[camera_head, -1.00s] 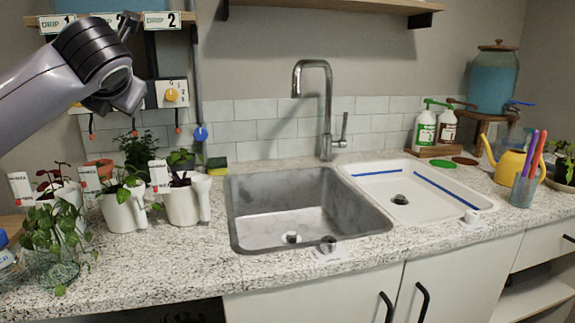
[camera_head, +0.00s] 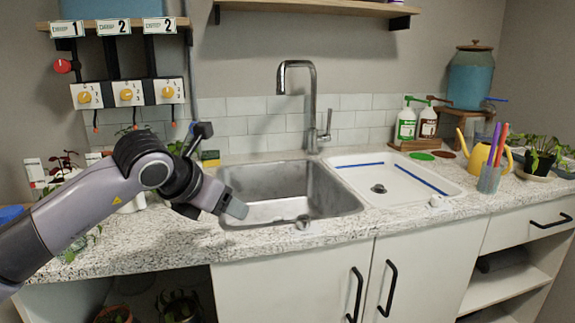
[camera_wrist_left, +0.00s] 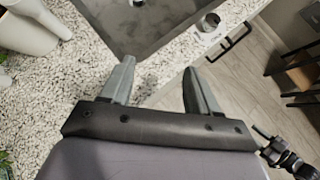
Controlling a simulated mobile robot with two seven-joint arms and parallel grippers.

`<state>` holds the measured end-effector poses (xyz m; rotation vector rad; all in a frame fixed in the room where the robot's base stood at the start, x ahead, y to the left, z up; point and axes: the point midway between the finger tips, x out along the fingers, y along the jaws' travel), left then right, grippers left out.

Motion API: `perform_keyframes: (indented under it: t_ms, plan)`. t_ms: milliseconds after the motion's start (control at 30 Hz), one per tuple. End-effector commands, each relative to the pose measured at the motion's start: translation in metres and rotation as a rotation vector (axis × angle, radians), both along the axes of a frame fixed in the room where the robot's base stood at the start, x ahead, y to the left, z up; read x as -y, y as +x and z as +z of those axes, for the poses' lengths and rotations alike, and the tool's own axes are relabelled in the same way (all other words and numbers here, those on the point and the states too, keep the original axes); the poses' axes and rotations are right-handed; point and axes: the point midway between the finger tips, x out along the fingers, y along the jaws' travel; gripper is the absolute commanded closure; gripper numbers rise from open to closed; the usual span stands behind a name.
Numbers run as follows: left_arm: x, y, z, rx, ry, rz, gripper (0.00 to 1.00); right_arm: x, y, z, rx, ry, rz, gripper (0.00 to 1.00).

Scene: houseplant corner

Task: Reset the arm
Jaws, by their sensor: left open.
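My left gripper (camera_head: 236,208) is over the counter at the front left corner of the metal sink (camera_head: 345,203). In the left wrist view my left gripper (camera_wrist_left: 160,82) shows two grey fingers spread apart with nothing between them. Speckled counter and the cabinet front lie below the fingers. My left arm comes in from the left and hides part of the potted plants. My right gripper is not in either view.
Potted plants (camera_head: 66,165) stand at the left behind my arm. A faucet (camera_head: 313,100) rises behind the sink. A white basin (camera_head: 430,199), a yellow watering can (camera_head: 478,158) and a pen cup (camera_head: 488,180) are to the right. Dosing units with dials (camera_head: 127,95) hang upper left.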

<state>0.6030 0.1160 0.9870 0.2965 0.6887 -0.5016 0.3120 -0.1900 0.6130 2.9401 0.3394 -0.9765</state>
Motion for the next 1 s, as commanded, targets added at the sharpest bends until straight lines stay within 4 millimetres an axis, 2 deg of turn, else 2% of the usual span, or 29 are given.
perform_keyframes:
  t_ms: [33, 100, 200, 300, 467, 633, 767, 867, 1000]
  plan:
    - [0.022, -0.013, -0.022, -0.059, -0.088, -0.066, 0.39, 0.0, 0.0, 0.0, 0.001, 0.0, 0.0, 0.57]
    - [0.051, -0.033, -0.042, -0.132, -0.223, -0.149, 0.39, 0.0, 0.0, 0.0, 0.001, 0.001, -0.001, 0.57]
    - [0.086, -0.062, -0.059, -0.235, -0.43, -0.237, 0.39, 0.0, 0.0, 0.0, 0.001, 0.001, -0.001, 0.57]
    - [0.112, -0.09, -0.067, -0.331, -0.65, -0.293, 0.39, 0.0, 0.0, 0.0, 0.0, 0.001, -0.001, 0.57]
    - [0.133, -0.122, -0.066, -0.476, -1.02, -0.307, 0.39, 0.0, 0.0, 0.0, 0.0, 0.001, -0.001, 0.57]
    - [0.129, -0.137, -0.063, -0.612, -1.416, -0.215, 0.39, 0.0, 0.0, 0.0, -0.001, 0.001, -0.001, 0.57]
    - [0.11, -0.137, -0.069, -0.701, -1.708, -0.07, 0.39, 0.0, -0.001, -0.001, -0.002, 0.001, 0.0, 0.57]
    - [0.088, -0.133, -0.083, -0.76, -1.918, 0.087, 0.39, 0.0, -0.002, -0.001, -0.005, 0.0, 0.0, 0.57]
    - [0.052, -0.131, -0.12, -0.83, -2.177, 0.366, 0.39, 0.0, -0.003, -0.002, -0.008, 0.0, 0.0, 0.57]
